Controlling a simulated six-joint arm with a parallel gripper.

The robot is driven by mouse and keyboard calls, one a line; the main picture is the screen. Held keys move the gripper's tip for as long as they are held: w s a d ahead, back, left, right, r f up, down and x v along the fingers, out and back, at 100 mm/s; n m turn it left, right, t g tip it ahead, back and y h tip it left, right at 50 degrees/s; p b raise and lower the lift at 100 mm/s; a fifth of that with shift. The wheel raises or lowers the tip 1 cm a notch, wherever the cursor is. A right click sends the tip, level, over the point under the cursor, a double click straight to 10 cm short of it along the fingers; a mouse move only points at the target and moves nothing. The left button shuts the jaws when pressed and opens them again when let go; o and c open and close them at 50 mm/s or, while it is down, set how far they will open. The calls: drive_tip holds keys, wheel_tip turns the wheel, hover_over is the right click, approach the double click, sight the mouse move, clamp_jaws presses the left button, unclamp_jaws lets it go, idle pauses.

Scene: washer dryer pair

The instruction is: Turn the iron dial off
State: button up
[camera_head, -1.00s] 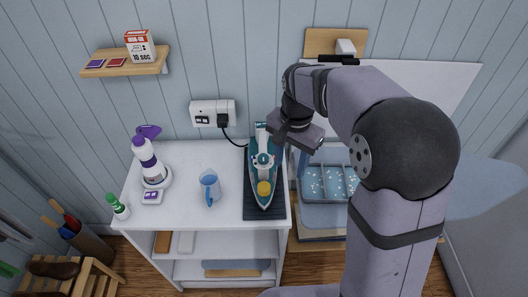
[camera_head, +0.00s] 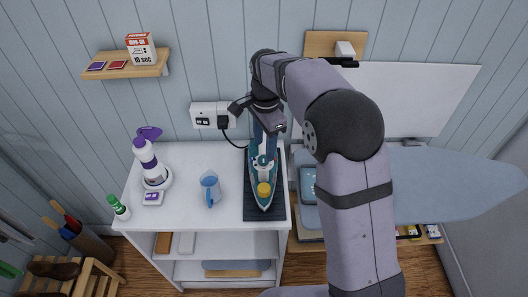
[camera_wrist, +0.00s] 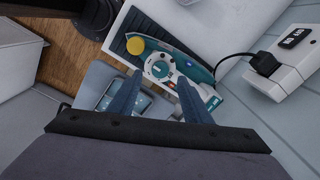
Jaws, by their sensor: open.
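A teal and white iron (camera_head: 264,182) lies on a black mat (camera_head: 262,213) on the white cabinet's right side. It also shows in the wrist view (camera_wrist: 185,64). My gripper (camera_head: 266,150) is above the back end of the iron, pointing down. In the wrist view my gripper (camera_wrist: 160,80) is open, with the dial seen between its two blue fingertips. I cannot tell whether they touch the iron. The dial's setting is too small to read.
A wall socket (camera_head: 213,114) with a black plug and cord is behind the iron. A pale blue ironing board (camera_head: 440,184) is to the right.

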sight(264, 159)
drive_tip(key=shift+f+p, duration=0.65)
drive_tip(key=shift+f, duration=1.65)
drive_tip(key=shift+c, duration=0.7)
